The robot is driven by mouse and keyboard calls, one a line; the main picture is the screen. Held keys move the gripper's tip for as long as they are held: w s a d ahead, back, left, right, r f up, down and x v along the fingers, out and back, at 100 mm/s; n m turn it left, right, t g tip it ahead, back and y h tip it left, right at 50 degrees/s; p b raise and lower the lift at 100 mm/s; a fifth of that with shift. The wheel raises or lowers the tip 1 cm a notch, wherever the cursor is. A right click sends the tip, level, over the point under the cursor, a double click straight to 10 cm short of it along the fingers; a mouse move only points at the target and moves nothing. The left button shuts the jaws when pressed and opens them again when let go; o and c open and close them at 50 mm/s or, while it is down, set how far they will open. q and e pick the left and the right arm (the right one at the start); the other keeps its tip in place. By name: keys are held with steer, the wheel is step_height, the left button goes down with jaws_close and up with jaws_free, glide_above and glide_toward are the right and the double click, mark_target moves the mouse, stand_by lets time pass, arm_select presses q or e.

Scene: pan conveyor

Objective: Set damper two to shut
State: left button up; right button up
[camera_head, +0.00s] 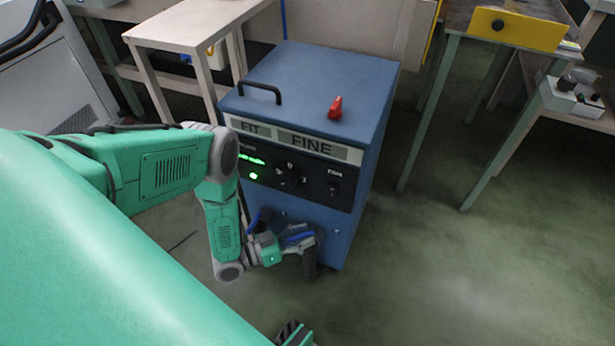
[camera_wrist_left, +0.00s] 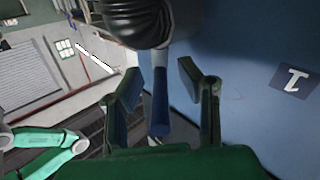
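The blue cabinet (camera_head: 310,75) stands ahead, with a "FIT FINE" sign and a dark control panel (camera_head: 300,172) on its front. My left gripper (camera_head: 294,242) is low at the cabinet's front. In the left wrist view its two fingers (camera_wrist_left: 162,76) are spread, with a lever with a blue end (camera_wrist_left: 160,115) between them and gaps showing on both sides. The lever's pale stem runs up to a dark round part (camera_wrist_left: 138,20). A label "1" (camera_wrist_left: 292,80) is on the blue face to the right. No label for damper two shows. A dark piece at the bottom edge may be my right gripper (camera_head: 293,333).
A red part (camera_head: 336,107) and a black handle (camera_head: 258,90) are on the cabinet's top. A wooden table (camera_head: 190,25) is behind left. A green-legged bench with a yellow panel (camera_head: 518,30) is at the upper right. The floor right of the cabinet is clear.

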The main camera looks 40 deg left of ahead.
arm_select(q)
steer(key=v, duration=1.1)
steer(key=shift+f, duration=0.1)
